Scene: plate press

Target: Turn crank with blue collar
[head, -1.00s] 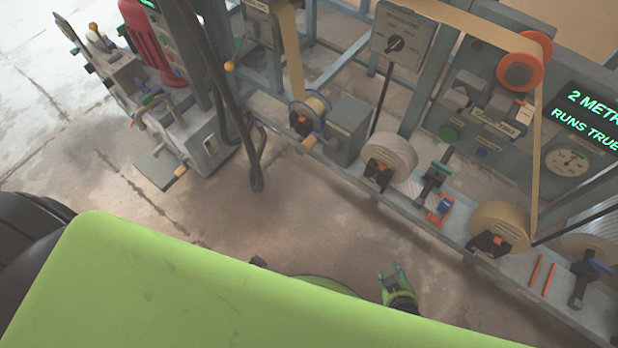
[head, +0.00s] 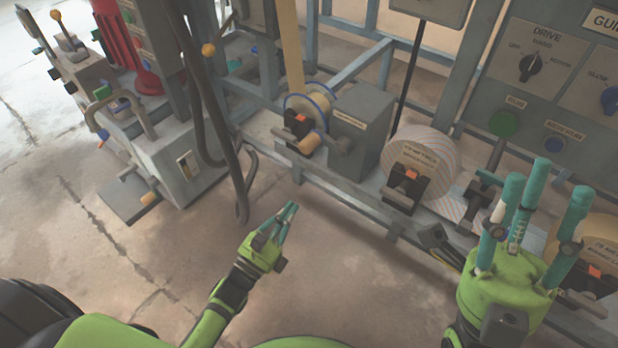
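A blue ring (head: 325,92) sits around a tan roll on the rail at the upper middle of the head view. A crank with a pale wooden grip (head: 309,143) shows just below it, in front of a grey box; I cannot tell whether the ring is the crank's collar. My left gripper (head: 292,207) is below and left of the crank, apart from it and empty. Its teal fingers overlap from this angle, so its opening is unclear. My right gripper (head: 540,185) is raised at the right, its teal fingers spread, open and empty, hiding part of the bench behind.
A grey machine (head: 165,150) with levers stands at the left. A white roll (head: 425,155) and a drive panel (head: 532,68) are right of the crank. The floor before the rail is clear.

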